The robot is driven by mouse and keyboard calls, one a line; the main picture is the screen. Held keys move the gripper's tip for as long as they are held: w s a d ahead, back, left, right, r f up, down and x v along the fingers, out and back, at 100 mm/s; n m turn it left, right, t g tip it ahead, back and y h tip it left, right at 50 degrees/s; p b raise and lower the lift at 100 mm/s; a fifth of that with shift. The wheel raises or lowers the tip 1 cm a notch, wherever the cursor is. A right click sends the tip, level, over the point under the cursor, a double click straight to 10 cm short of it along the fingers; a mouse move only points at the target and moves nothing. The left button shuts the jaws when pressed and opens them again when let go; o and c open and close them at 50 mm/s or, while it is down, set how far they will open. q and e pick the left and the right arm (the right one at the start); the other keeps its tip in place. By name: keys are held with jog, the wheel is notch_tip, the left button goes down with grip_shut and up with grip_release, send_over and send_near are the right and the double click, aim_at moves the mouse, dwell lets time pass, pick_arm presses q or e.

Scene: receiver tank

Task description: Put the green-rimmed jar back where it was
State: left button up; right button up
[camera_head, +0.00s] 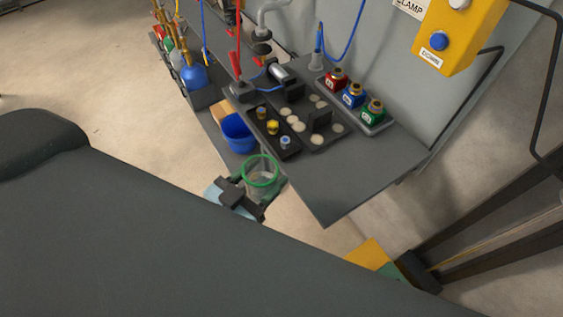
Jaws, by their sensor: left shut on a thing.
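The green-rimmed jar (262,181) is a clear jar with a bright green ring at its top. It shows at the front left edge of the dark grey bench (345,185). My left gripper (254,201) is at the jar's near side, shut on it. The jar looks roughly upright. Its lower part is partly hidden by the gripper, and I cannot tell whether its base touches anything. My right gripper is not in view.
A blue bucket (238,136) stands just behind the jar. A black tray (271,133) with small capped pieces, and red, blue (353,96) and green bottles in a rack, stand farther back. The bench's front right is clear. A yellow control box (458,35) hangs upper right.

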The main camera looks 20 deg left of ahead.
pick_arm(q)
jog(key=shift+s+a+r, duration=0.1)
jog(key=shift+s+a, duration=0.15)
jog(key=shift+s, duration=0.2)
jog(key=shift+s+a+r, duration=0.1)
jog(key=shift+s+a, duration=0.15)
jog(key=shift+s, duration=0.2)
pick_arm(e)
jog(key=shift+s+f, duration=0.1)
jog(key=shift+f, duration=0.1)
